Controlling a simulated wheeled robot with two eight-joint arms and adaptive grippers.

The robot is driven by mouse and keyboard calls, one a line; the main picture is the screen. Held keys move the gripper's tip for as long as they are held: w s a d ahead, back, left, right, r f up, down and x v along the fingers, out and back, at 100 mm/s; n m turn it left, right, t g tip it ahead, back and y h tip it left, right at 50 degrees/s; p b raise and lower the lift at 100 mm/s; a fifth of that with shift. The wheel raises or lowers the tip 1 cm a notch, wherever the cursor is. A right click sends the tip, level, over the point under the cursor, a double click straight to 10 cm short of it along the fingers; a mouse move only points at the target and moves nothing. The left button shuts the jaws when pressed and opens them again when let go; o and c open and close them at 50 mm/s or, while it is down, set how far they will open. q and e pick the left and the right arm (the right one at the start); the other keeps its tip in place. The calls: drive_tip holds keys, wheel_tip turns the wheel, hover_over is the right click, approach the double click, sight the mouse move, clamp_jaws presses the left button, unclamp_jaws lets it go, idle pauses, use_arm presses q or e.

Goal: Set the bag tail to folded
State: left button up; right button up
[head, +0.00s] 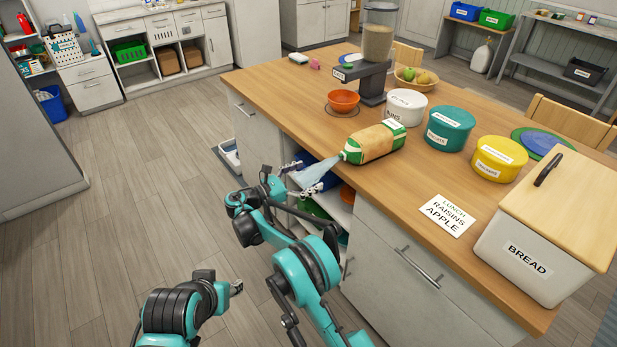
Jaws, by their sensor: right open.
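The bread bag (374,142), green at both ends with a tan middle, lies on its side on the wooden table near the left edge. Its pale, translucent tail (325,168) sticks out from the neck, extended over the table's edge and not folded. My right gripper (302,178) is open at the tail's free end, one finger on either side of it in this view. Whether the fingers touch the tail is unclear. My left arm shows low in the picture; a small dark end part, seemingly the left gripper (237,287), is too small to read.
The table (290,85) also holds an orange bowl (343,101), a food dispenser (376,45), white, teal (450,129) and yellow (498,158) tubs, a note card (440,215) and a bread bin (525,255). Open shelves lie below the edge near my right gripper.

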drive_tip(key=c, duration=1.7)
use_arm(q)
drive_tip(key=shift+r, duration=0.1)
use_arm(e)
drive_tip(key=shift+c, duration=0.2)
use_arm(q)
drive_tip(key=shift+r, duration=0.1)
use_arm(e)
drive_tip(key=shift+r, duration=0.15)
